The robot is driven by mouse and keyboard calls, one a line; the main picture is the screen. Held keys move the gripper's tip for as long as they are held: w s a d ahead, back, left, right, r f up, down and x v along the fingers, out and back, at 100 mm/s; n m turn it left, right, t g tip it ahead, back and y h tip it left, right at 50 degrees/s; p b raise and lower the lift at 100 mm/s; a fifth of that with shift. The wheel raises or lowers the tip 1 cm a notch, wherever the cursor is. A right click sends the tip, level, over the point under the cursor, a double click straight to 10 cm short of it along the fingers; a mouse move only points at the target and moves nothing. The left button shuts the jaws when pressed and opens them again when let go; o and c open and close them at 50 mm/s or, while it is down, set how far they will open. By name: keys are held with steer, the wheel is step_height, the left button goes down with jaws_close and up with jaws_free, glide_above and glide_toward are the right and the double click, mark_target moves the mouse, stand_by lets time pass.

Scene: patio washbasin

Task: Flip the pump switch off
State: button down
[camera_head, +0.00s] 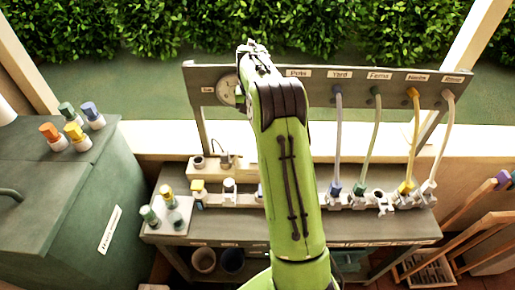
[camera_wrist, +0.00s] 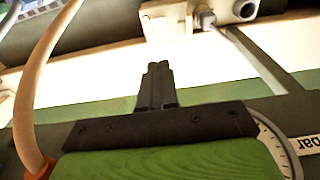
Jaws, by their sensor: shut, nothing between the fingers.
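My gripper (camera_wrist: 156,85) is shut and empty in the wrist view, its two dark fingers side by side. In the head view my green arm reaches up to the upright labelled board (camera_head: 316,85), and its end covers part of the board's left side. I cannot make out the pump switch for certain in either view; it may be behind my arm. A round gauge (camera_head: 228,89) sits on the board just left of my wrist. Its rim (camera_wrist: 277,140) also shows in the wrist view, right of the gripper body, beside a "bar" label.
Several coloured hoses, including a yellow one (camera_head: 416,135), hang from the board to fittings on the grey bench (camera_head: 395,228). Small capped bottles and a tray (camera_head: 174,214) stand at the bench's left. A green cabinet (camera_head: 60,190) is far left, a wooden rack (camera_head: 470,245) at right.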

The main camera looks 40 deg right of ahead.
mark_target(253, 160)
steer(key=shift+a, duration=0.1)
steer(key=f, duration=0.6)
steer(key=w+d+f, duration=0.1)
steer(key=f, duration=1.3)
steer(key=shift+w+d, duration=0.2)
steer(key=shift+w, duration=0.15)
steer(key=shift+s+a+f+t+b, duration=0.1)
steer(key=shift+f+t+b, duration=0.2)
steer(key=shift+f+b, duration=0.6)
steer(key=shift+s+a+f+t+h+b, duration=0.15)
steer(key=shift+t+h+b, duration=0.2)
steer(key=shift+b, duration=0.85)
steer(key=shift+s+a+r+p, duration=0.1)
steer(key=shift+s+r+p, duration=0.1)
steer(key=shift+r, duration=0.15)
steer(key=shift+s+a+r+p, duration=0.1)
steer(key=shift+r+p, duration=0.05)
steer(key=shift+r, duration=0.15)
steer(key=shift+w+d+f, duration=0.15)
steer(key=shift+w+d, duration=0.2)
steer(key=shift+w, duration=0.15)
steer(key=shift+w+d+r, duration=0.25)
steer(key=shift+w, duration=0.1)
